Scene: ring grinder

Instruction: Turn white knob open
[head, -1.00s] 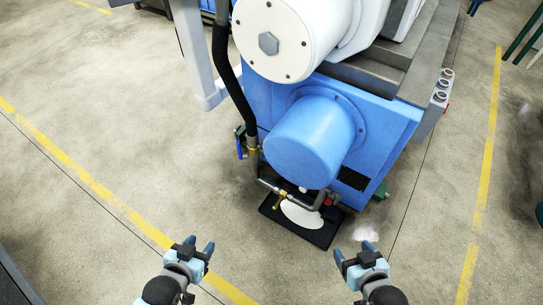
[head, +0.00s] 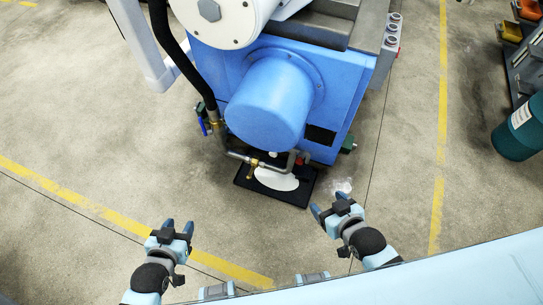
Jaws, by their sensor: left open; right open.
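The blue grinder (head: 335,85) stands ahead, with a blue cylinder (head: 265,105) on its front and a white round housing (head: 228,22) above. Below the cylinder is a pipe (head: 236,155) with a brass valve fitting (head: 255,163). A small white spot (head: 273,154) shows at the pipe under the cylinder; I cannot tell if it is the white knob. My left gripper (head: 178,225) is open and empty over the floor, left of the pipe. My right gripper (head: 328,203) is open and empty, right of and nearer than the pipe. Neither touches the machine.
A black mat (head: 250,184) with a white patch (head: 277,179) lies under the pipe. A blue lever (head: 203,126) sits by the black hose (head: 180,55). A teal cylinder (head: 520,128) and a rack (head: 525,65) stand at right. Floor around my grippers is clear.

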